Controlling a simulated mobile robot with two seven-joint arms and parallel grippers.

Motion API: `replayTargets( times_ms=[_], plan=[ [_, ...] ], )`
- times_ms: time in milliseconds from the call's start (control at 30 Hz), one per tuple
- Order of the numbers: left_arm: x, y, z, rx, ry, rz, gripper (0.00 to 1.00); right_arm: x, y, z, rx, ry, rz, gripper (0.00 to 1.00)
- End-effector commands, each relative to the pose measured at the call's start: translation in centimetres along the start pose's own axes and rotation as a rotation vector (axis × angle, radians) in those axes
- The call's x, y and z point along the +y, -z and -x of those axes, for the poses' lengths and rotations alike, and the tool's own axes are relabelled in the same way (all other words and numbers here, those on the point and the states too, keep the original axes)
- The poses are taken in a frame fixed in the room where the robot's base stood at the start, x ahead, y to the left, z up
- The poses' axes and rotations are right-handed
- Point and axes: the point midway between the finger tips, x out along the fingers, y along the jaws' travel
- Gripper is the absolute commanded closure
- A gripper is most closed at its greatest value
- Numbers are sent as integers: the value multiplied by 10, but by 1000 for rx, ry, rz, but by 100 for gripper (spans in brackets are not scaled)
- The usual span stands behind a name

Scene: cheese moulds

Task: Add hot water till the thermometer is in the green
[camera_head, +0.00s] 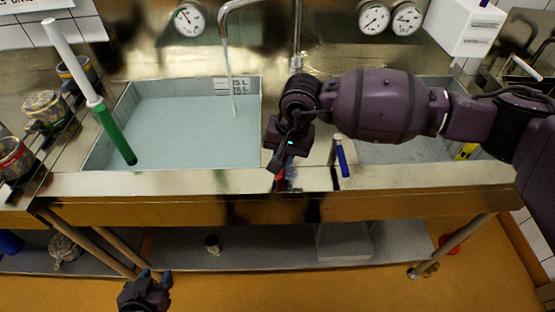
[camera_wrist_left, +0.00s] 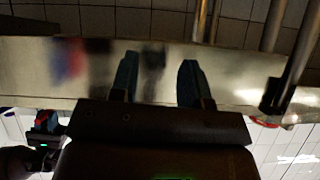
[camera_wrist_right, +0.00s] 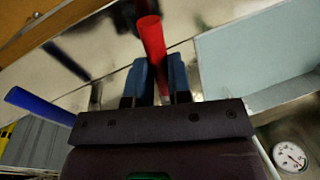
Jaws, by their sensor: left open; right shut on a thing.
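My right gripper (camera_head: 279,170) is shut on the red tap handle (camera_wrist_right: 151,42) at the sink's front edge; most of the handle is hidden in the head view. A thin stream of water (camera_head: 228,75) falls from the spout (camera_head: 236,8) into the left basin (camera_head: 180,130), which holds pale blue water. The dial gauge (camera_head: 188,19) on the back wall above this basin has a needle, but its colours are too small to read. A white and green rod (camera_head: 113,132) leans at the basin's left side. My left gripper (camera_head: 155,275) is open and empty, low in front of the sink.
A blue tap handle (camera_head: 342,160) stands right of the red one. Two more dials (camera_head: 373,18) (camera_head: 406,18) are above the right basin (camera_head: 405,150). Several jars (camera_head: 45,108) stand on the left ledge. A lower shelf (camera_head: 270,250) runs beneath the sink.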

Motion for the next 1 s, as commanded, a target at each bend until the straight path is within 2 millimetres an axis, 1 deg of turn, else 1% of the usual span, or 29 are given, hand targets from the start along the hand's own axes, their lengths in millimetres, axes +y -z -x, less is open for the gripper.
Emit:
replayTargets(
  times_ms=[33, 200, 300, 367, 533, 867, 900, 967, 1000],
  plan=[
    [1, -12, -4, -12, -1, 0, 57, 4, 1, -5, -8, -2, 27, 100],
    [2, -29, -8, -31, -2, 0, 57, 8, 2, -2, -24, -1, 110, 100],
    [3, -35, -9, -40, -2, 0, 57, 10, 2, 0, -30, 0, 143, 100],
    [3, -35, -9, -42, -2, -1, 57, 10, 2, 1, -32, 0, 158, 100],
    [3, -28, -8, -29, -3, -1, 57, 11, 2, 2, -35, 0, 178, 100],
    [3, -21, -14, -15, -5, -4, 57, 11, 2, 4, -34, 0, 182, 100],
    [3, -21, -14, -14, -5, -4, 57, 11, 2, 4, -33, 0, 182, 78],
    [3, -21, -14, -15, -5, -4, 57, 11, 2, 4, -33, 0, 182, 69],
    [3, -21, -14, -15, -5, -4, 57, 11, 2, 4, -34, 0, 181, 63]
  ],
)
